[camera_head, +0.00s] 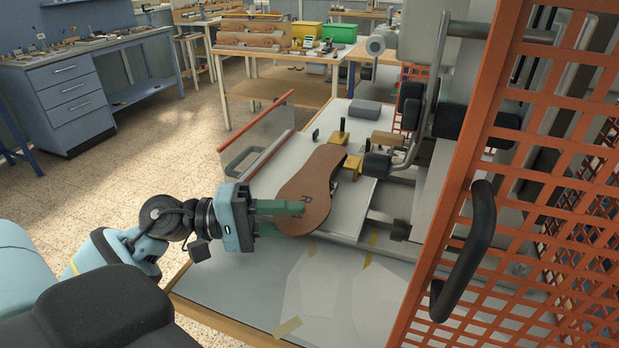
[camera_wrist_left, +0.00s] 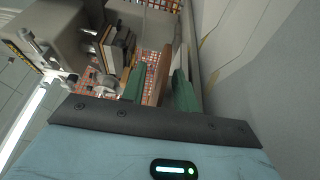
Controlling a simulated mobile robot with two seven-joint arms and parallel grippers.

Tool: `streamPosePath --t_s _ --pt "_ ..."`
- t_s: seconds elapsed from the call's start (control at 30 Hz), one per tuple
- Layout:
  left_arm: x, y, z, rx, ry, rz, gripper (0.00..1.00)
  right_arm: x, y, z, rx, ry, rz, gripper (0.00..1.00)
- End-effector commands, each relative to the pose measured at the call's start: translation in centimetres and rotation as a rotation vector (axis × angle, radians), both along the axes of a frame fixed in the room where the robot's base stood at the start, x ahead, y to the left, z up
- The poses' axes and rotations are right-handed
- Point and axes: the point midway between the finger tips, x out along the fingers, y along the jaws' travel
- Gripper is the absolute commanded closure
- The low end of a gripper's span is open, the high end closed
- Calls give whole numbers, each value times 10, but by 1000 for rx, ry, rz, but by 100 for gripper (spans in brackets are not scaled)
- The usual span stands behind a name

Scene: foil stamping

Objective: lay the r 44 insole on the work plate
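The brown insole (camera_head: 312,185), with an R mark visible near its heel end, extends over the pale work plate (camera_head: 357,196). My left gripper (camera_head: 282,218) is shut on its near, heel end, with one green finger on top and the other below. In the left wrist view the insole shows edge-on as a brown strip (camera_wrist_left: 161,76) between the green fingers (camera_wrist_left: 158,88). The far end of the insole is close to the brass-coloured stops (camera_head: 349,166). I cannot tell whether it touches the plate. My right gripper is not in view.
An orange mesh guard (camera_head: 480,170) with a black handle (camera_head: 467,250) stands at the right. The press head (camera_head: 410,105) is beyond the plate. A clear panel with an orange edge (camera_head: 256,135) stands at the left. Paper sheets (camera_head: 322,285) lie on the near table.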

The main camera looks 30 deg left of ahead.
Motion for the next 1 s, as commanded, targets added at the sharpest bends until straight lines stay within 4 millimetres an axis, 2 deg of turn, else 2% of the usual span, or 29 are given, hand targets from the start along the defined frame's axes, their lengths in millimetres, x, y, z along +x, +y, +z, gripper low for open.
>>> streamPosePath --t_s 0.33,0.57,0.6,1.0 --pt "2 -4 -1 0 1 -1 70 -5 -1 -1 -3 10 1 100" --pt "2 -4 -1 0 1 -1 99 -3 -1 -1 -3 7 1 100" --pt "2 -4 -1 0 1 -1 100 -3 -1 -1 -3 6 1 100" --pt "2 -4 4 3 -2 -1 100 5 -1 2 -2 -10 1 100"
